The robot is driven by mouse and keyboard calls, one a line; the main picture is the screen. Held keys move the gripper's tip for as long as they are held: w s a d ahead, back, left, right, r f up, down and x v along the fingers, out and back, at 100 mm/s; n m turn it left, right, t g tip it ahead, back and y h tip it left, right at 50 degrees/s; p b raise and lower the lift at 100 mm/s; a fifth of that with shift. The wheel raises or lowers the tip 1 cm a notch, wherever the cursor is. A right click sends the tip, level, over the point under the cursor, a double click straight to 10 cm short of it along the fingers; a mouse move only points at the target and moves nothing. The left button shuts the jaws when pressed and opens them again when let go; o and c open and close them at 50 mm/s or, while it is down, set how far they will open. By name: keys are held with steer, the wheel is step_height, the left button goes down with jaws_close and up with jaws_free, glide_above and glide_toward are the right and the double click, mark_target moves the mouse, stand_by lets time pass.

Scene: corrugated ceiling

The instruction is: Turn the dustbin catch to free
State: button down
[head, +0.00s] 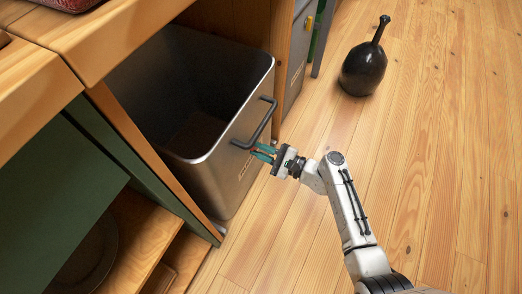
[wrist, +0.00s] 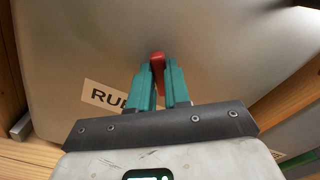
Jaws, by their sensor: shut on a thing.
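The dustbin (head: 243,160) is a square grey metal bin, open at the top, standing in a wooden cabinet bay. A dark bar handle (head: 262,124) is on its front. My gripper (head: 264,152) is at the bin's front face, just below the handle. In the wrist view my gripper (wrist: 159,72) has its two teal fingers closed around a small red catch (wrist: 157,58) on the metal face. The catch's lower part is hidden between the fingers. In the head view the catch cannot be made out.
A label (wrist: 102,96) reading "RUB" is partly covered by the fingers. A black kettlebell-like object (head: 363,68) stands on the wooden floor to the right. A green cabinet door (head: 55,195) and wooden shelves are at the left.

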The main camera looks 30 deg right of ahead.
steer(key=shift+s+a+f+n+b, duration=0.15)
steer(key=shift+n+b, duration=0.9)
steer(key=shift+n, duration=0.6)
steer(key=shift+w+d+f+n+b, duration=0.1)
steer(key=shift+n+b, duration=0.9)
steer(key=shift+n, duration=0.7)
steer(key=shift+s+a+f+n+b, duration=0.15)
steer(key=shift+n+b, duration=0.9)
steer(key=shift+n, duration=0.6)
steer(key=c, duration=1.1)
jaws_free()
steer(key=shift+w, duration=0.1)
steer(key=shift+d+r, duration=0.1)
steer(key=p+v, duration=0.3)
steer(key=v, duration=0.7)
steer(key=shift+s+d, duration=0.2)
steer(key=shift+s, duration=0.15)
